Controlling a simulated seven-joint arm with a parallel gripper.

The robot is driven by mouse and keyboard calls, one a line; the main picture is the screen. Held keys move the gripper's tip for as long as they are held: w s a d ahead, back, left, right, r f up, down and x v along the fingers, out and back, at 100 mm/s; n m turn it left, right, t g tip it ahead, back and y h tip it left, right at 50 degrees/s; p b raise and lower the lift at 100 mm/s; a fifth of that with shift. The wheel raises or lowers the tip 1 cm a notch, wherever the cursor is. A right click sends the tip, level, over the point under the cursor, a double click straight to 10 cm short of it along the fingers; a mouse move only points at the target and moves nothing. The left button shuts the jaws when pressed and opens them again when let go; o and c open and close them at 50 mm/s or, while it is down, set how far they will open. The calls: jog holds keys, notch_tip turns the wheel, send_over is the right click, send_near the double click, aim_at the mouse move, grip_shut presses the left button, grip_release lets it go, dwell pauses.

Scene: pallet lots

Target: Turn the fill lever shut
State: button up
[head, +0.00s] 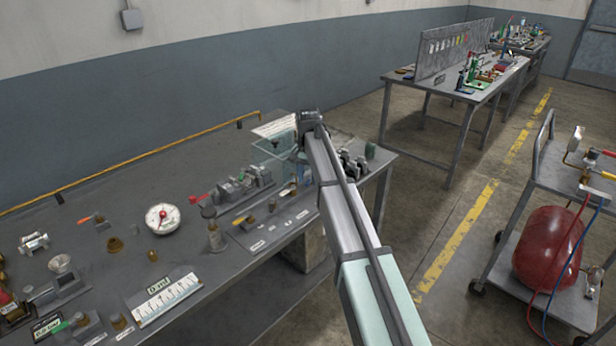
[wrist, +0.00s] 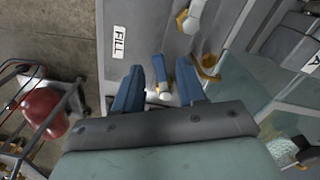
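In the wrist view, a white label reading FILL (wrist: 119,42) lies on the grey panel. Below and right of it is a small lever with a blue grip and pale end (wrist: 153,89), which I take to be the fill lever. My gripper (wrist: 158,80) has two blue fingers, spread apart, one on each side of this lever. I see a gap beside the lever, so the fingers do not look closed on it. The gripper body hides what lies below. In the head view my arm hides the fingers and the lever at the bench's far right end.
A grey lever with a brass fitting (wrist: 190,18) and a brass hook-shaped part (wrist: 207,68) sit close to the right finger. A clear tank (head: 275,145) stands near my wrist. A cart with a red tank (head: 545,250) stands right.

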grip_shut()
dwell(0.3)
jog(key=m, duration=0.1)
jog(key=a+m, duration=0.1)
jog(key=m, duration=0.1)
jog(key=w+m, duration=0.1)
jog(key=m, duration=0.1)
jog(key=shift+a, duration=0.25)
grip_release()
dwell(0.3)
